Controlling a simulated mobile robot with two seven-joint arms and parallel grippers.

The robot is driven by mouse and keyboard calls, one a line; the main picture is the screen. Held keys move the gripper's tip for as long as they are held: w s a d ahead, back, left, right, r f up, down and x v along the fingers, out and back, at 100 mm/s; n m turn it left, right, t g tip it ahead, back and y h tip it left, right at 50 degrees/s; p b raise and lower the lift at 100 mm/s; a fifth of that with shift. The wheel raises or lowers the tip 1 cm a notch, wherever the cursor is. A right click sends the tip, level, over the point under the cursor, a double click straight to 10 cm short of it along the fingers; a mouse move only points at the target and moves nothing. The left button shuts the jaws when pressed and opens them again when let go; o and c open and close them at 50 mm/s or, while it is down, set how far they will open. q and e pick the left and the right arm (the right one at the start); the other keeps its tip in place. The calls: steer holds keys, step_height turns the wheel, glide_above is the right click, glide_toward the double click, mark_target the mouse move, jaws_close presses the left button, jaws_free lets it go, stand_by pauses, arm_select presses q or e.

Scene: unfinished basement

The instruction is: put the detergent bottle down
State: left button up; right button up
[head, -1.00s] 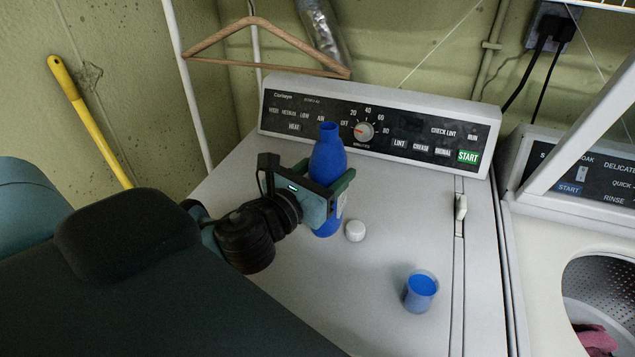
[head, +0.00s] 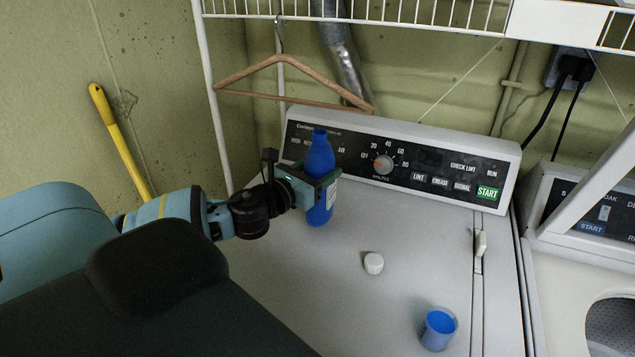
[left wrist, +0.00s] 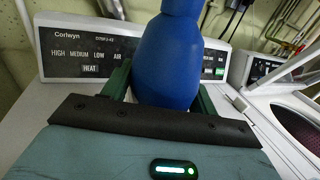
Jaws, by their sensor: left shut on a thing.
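The blue detergent bottle (head: 319,160) stands roughly upright over the back left of the dryer top (head: 330,280), in front of the control panel. My left gripper (head: 322,184) is shut around its middle; whether its base touches the dryer top is hard to tell. In the left wrist view the bottle (left wrist: 170,58) is between the green fingers, and its lower part is hidden by the gripper body. My right gripper is not in view.
A white cap (head: 373,263) and a small blue cup (head: 438,329) stand on the dryer top. The control panel (head: 440,165) rises behind. A wooden hanger (head: 300,80) hangs above it. An open washer (head: 580,250) is at right.

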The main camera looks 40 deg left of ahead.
arm_select(q)
steer(key=shift+w+a+f, duration=0.1)
steer(key=shift+f, duration=1.65)
steer(key=shift+f, duration=0.15)
steer(key=o, duration=1.4)
steer(key=shift+c, duration=0.2)
steer(key=s, duration=1.2)
